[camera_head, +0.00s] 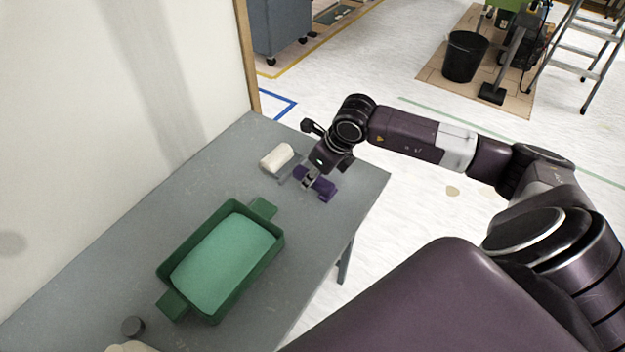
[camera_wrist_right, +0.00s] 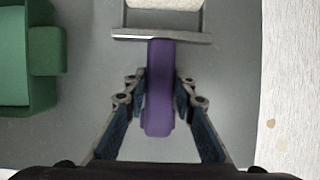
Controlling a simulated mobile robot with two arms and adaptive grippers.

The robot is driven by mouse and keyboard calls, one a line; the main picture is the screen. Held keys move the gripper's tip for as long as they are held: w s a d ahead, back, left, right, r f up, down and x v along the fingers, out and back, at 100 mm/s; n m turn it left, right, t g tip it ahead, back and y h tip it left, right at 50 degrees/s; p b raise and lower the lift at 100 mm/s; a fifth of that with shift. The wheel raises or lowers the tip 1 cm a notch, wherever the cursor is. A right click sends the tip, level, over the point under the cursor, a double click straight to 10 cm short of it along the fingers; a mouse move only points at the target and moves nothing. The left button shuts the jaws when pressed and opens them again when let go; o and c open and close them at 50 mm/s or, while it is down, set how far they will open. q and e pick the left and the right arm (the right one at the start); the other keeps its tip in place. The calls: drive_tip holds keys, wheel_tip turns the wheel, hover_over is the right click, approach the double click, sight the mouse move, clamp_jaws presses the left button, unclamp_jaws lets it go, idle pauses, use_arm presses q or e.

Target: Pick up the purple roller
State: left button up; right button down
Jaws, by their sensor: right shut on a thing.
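The purple roller (camera_head: 325,188) lies on the grey table near its far right corner. Its white roller head (camera_head: 277,158) points to the left, toward the wall. My right gripper (camera_head: 310,179) is over its purple handle. My left gripper is not in view.
A green tray (camera_head: 275,262) with a light green inside stands on the table (camera_head: 130,260), nearer than the roller. A white wall (camera_head: 90,130) borders the left side. The table's right edge is close to the roller.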

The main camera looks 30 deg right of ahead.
wheel_tip(320, 180, up, 19)
drive_tip(key=b, duration=0.1)
